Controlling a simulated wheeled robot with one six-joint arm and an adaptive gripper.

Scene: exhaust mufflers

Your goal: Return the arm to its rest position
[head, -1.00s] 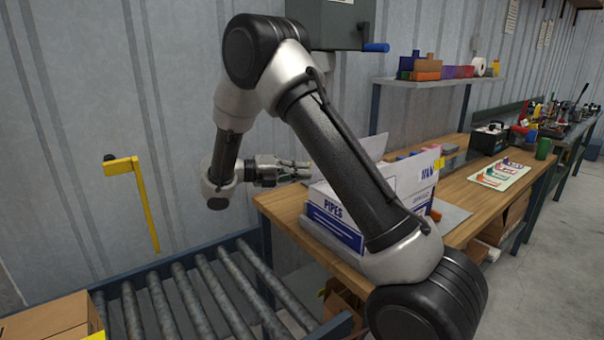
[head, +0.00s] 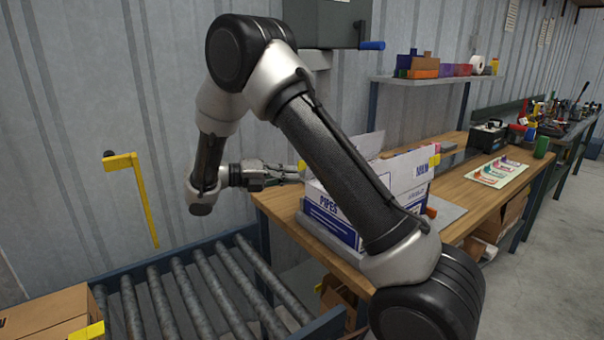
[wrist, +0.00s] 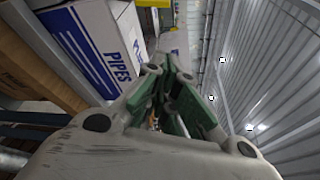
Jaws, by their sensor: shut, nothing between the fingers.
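My gripper (head: 291,173) is at the end of my folded arm, above the gap between the roller conveyor and the workbench. It points right, toward the white and blue PIPES box (head: 330,212). In the wrist view, my gripper (wrist: 163,75) has its green-padded fingers together at the tips with nothing held. The PIPES box (wrist: 92,45) shows there at the upper left, beside the fingers. In the head view the fingertips lie close to the box's left edge; I cannot tell the exact gap.
The wooden workbench (head: 462,195) carries the box, a card with coloured pieces (head: 496,171) and a black case (head: 489,137). The roller conveyor (head: 205,290) lies below my arm, with a cardboard box (head: 45,318) at left.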

